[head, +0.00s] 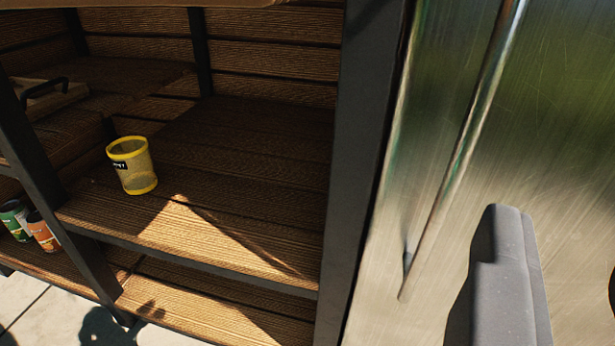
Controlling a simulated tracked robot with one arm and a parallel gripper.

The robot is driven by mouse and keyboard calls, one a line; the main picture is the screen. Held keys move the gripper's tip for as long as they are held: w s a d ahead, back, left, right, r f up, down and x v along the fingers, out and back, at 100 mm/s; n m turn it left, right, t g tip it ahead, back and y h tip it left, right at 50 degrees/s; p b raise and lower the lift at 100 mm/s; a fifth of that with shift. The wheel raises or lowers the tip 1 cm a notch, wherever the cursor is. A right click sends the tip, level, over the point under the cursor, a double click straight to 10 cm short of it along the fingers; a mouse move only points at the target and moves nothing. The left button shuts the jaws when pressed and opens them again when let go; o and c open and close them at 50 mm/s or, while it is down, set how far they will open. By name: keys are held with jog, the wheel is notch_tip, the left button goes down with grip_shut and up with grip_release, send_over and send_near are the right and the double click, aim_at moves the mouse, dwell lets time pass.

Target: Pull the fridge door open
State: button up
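The fridge door (560,130) is a brushed steel surface that fills the right side of the view. Its long, thin metal handle (462,150) runs at a slant from the top edge down to a lower end left of my gripper. The door appears closed. One grey finger of my gripper (500,280) shows at the lower right, in front of the door and to the right of the handle. In the picture it is apart from the handle. The other finger is not clearly seen, so I cannot tell how wide the gripper is.
A wooden shelf unit (245,255) with dark metal posts stands left of the fridge. It holds a yellow cup (134,166), cans (41,231) on a lower board, and a wooden item with a black handle (45,88). Pale paving (30,305) shows at lower left.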

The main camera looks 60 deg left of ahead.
aim_at(469, 143)
jog(key=shift+y, duration=0.5)
jog(key=b+x, duration=0.1)
jog(key=x, duration=0.3)
jog(key=s+a+f+b+x, duration=0.1)
jog(key=x, duration=0.3)
jog(key=f+b+x, duration=0.1)
jog(key=x, duration=0.4)
jog(key=shift+s+a+f, duration=0.1)
jog(key=shift+a+f, duration=0.15)
jog(key=shift+a, duration=0.1)
